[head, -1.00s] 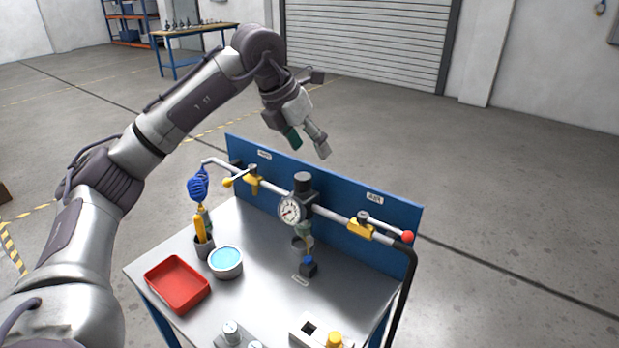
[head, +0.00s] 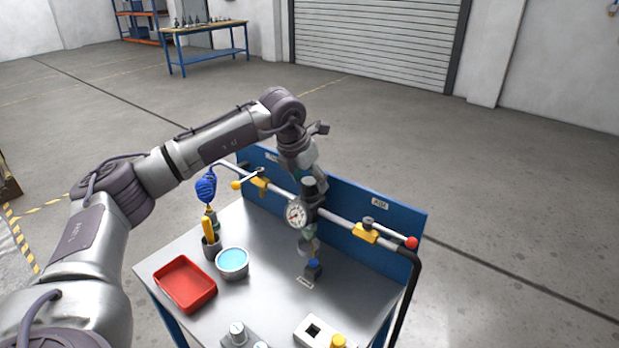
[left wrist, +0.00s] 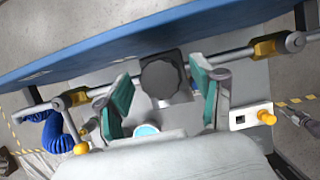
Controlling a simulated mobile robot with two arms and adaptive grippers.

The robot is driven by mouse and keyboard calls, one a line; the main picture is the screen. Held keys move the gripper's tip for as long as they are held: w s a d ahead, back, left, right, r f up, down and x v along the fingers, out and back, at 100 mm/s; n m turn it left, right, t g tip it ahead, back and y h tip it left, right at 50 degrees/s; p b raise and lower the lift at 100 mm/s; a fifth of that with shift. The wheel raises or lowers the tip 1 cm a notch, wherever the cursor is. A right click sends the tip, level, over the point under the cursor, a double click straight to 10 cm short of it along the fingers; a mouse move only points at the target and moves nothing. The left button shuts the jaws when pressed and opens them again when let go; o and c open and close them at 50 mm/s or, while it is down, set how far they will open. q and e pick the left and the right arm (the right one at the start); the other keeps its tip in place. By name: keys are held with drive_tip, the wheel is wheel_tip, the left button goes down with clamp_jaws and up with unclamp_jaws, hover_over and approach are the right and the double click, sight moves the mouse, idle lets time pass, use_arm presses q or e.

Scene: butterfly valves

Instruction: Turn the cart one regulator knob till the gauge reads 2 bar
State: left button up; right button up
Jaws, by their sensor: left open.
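The regulator knob (head: 310,187) is dark and stands on top of the regulator, on the pipe along the cart's (head: 255,285) blue back panel. The round white gauge (head: 297,215) faces me just below it; its needle is too small to read. My left gripper (head: 313,172) points down right above the knob, partly hidden by its own wrist. In the left wrist view, the left gripper (left wrist: 160,92) is open, with one green-padded finger on each side of the knob (left wrist: 161,77). I see no contact with the knob. My right gripper is not in view.
Yellow valves with a yellow-tipped handle (head: 237,185) and a red-tipped handle (head: 411,243) flank the regulator on the pipe. A blue hose coil (head: 205,187), red tray (head: 186,284) and blue-filled bowl (head: 232,263) are on the left.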

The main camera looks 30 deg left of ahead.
use_arm(q)
drive_tip(key=shift+w+f, duration=0.1)
drive_tip(key=shift+f, duration=0.25)
drive_tip(key=c, duration=1.1)
drive_tip(key=shift+c, duration=0.2)
